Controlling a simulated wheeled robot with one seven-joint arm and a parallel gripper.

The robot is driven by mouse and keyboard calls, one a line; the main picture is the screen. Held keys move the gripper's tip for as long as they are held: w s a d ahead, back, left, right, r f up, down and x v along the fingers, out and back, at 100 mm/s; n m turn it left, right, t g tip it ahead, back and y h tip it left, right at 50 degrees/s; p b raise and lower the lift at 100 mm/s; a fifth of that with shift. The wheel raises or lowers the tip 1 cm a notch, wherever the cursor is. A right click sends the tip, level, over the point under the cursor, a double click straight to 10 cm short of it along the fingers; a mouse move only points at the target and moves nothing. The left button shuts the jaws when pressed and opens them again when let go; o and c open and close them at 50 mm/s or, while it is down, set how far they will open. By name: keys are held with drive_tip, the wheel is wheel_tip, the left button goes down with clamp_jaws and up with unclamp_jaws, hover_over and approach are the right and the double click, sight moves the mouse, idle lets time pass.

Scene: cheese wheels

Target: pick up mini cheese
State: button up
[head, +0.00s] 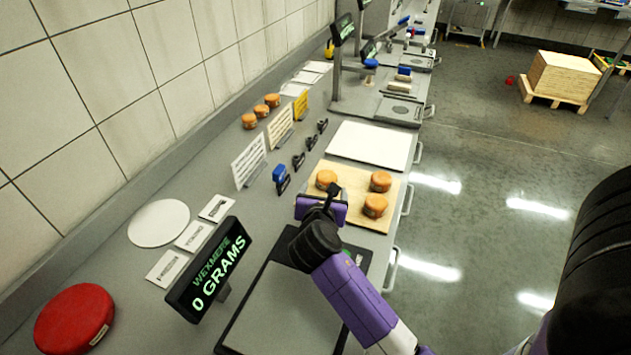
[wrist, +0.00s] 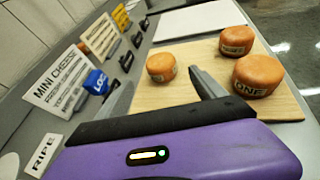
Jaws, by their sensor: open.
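Three small orange cheese wheels stand on a wooden board. The back-right one (head: 380,182) and the front-right one (head: 375,206) carry pale labels, as the wrist view also shows on the back one (wrist: 236,41) and the front one (wrist: 258,75). My gripper (head: 322,200) is open and empty at the board's near-left edge. In the wrist view its fingers (wrist: 161,92) are spread, with the smallest cheese ahead between their directions, apart from them. The gripper hides part of the board.
The wooden board (head: 348,208) lies beside a white board (head: 372,143). A scale (head: 285,315) with a display reading 0 grams (head: 210,270) is nearer. A mini cheese sign (wrist: 62,85) and blue item (wrist: 97,82) stand left. A red wheel (head: 74,318) lies front left.

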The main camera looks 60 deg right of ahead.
sight(326, 182)
drive_tip(key=shift+s+f+n, duration=0.1)
drive_tip(key=shift+s+n, duration=0.15)
drive_tip(key=shift+n, duration=0.05)
drive_tip(key=shift+d+f, duration=0.1)
drive_tip(key=shift+d, duration=0.05)
drive_tip(key=shift+p+x, duration=0.35)
drive_tip(key=shift+x, duration=3.45)
drive_tip(key=shift+w, duration=0.1)
drive_tip(key=c, duration=1.3)
drive_tip(key=shift+c, duration=1.1)
drive_tip(key=shift+r, duration=0.25)
